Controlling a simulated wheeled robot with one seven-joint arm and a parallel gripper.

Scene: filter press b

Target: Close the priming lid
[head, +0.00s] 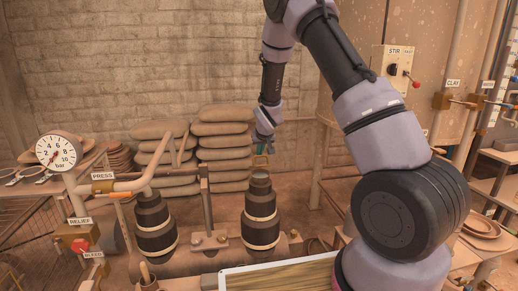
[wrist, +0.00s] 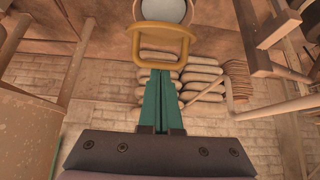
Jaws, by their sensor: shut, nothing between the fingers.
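A small brass-yellow loop (head: 260,161), which looks like the priming lid or its handle, stands up above the top of the right black cylinder (head: 261,212). In the wrist view the squarish loop (wrist: 134,48) lies just beyond my fingertips, with a pale round disc or opening (wrist: 164,9) behind it. My gripper (head: 263,143) is above the loop, with its green fingers (wrist: 159,72) together and empty. The fingertips reach the loop's near edge in the wrist view; I cannot tell if they touch it.
A second black cylinder (head: 154,225) stands to the left, with an upright post (head: 206,200) between the two. The press pipe (head: 130,184) and gauge (head: 55,152) are at the left. Stacked sacks (head: 225,150) stand behind. A white-rimmed tray (head: 222,279) is in front.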

